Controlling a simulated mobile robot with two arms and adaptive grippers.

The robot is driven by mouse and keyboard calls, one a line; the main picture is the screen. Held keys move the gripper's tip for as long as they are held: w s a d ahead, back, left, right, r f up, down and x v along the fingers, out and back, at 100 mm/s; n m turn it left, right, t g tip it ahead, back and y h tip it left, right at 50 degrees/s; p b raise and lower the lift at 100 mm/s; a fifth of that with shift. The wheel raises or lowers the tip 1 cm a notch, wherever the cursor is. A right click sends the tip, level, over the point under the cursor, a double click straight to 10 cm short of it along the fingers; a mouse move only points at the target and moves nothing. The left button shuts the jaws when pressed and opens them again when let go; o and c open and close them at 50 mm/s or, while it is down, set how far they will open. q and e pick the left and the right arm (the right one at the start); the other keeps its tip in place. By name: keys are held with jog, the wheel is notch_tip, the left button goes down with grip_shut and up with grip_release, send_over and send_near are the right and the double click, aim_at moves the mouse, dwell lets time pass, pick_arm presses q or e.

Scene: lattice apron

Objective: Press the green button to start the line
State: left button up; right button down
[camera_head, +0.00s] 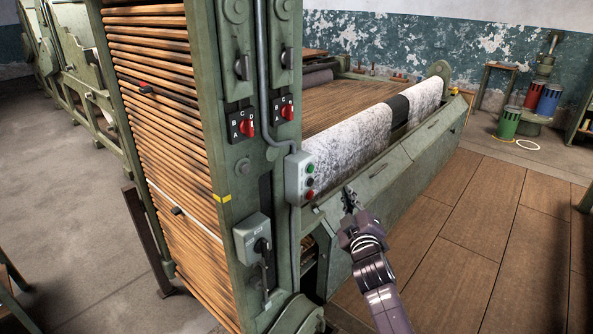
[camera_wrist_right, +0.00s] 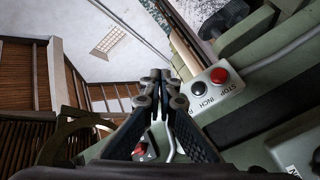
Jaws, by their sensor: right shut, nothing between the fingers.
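A grey button box (camera_head: 296,176) is fixed to the green machine post. In the head view it carries a green button (camera_head: 309,168) at the top, a black one (camera_head: 310,181) in the middle and a red one (camera_head: 310,194) at the bottom. My right gripper (camera_head: 348,191) is shut and empty, to the right of the box with a visible gap. In the right wrist view its closed fingers (camera_wrist_right: 161,78) stand beside the box (camera_wrist_right: 214,97). The red button (camera_wrist_right: 219,75) and black button (camera_wrist_right: 199,88) show there, labelled STOP and INCH; the green one is hidden. My left gripper is out of view.
Two red rotary switches (camera_head: 247,127) and a grey lever box (camera_head: 252,240) sit on the posts nearby. A speckled roll (camera_head: 350,141) lies behind the green panel (camera_head: 384,168). The wooden floor (camera_head: 470,235) at right is clear.

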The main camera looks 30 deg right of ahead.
aim_at(311, 169)
notch_tip(311, 169, up, 2)
jog(key=shift+w+r+h, duration=0.1)
jog(key=shift+r+h, duration=0.05)
jog(key=shift+h, duration=0.15)
jog(key=shift+w+a, duration=0.1)
jog(key=w+a+b, duration=0.3)
jog(key=w+b, duration=0.1)
jog(key=w, duration=0.4)
jog(key=shift+a, duration=0.2)
dwell(1.4)
jog(key=shift+w+a, duration=0.15)
jog(key=shift+w, duration=0.2)
